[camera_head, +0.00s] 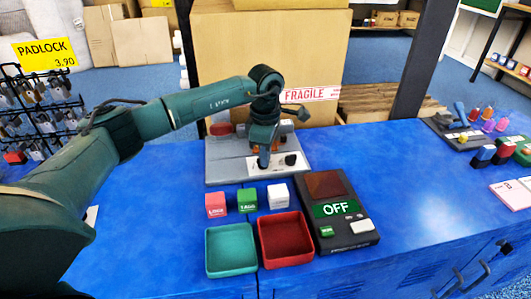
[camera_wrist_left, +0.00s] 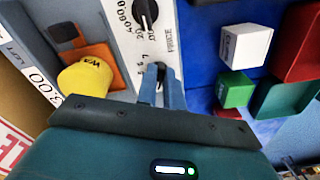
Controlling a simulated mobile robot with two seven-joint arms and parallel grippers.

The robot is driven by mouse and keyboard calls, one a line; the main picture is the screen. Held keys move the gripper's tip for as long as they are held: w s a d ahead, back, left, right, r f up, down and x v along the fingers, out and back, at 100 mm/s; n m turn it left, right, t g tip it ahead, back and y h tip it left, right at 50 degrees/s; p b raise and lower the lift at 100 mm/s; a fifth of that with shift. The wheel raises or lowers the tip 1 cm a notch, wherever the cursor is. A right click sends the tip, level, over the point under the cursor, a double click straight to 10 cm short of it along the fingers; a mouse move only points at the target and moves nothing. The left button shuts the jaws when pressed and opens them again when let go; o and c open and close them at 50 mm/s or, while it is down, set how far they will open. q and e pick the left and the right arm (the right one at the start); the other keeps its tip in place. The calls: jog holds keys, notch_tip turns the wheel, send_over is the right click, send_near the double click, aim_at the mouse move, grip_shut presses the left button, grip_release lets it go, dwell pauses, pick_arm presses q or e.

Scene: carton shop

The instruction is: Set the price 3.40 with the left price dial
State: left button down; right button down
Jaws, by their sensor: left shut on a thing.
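The grey device with a white dial panel (camera_head: 238,170) stands on the blue counter. My left gripper (camera_head: 264,160) is shut on the left price dial, which its fingers mostly hide. In the left wrist view its fingers (camera_wrist_left: 160,84) close around the dark dial (camera_wrist_left: 158,69), with printed numbers and the word PRICE around it. The right price dial (camera_head: 291,160) is free, and its black knob also shows in the left wrist view (camera_wrist_left: 145,11). A white strip reading 3.00 (camera_wrist_left: 38,83) shows at the left there. My right gripper is not in view.
Pink (camera_head: 215,204), green (camera_head: 247,200) and white (camera_head: 278,195) cubes stand in front of the device, with a green tray (camera_head: 231,270) and a red tray (camera_head: 262,231) nearer. A black unit reading OFF (camera_head: 337,208) lies right of them. The counter's middle right is clear.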

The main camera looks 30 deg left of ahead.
pick_arm(q)
jog(key=shift+m, duration=0.6)
jog(key=c, duration=1.5)
grip_release()
jog(key=shift+r, duration=0.1)
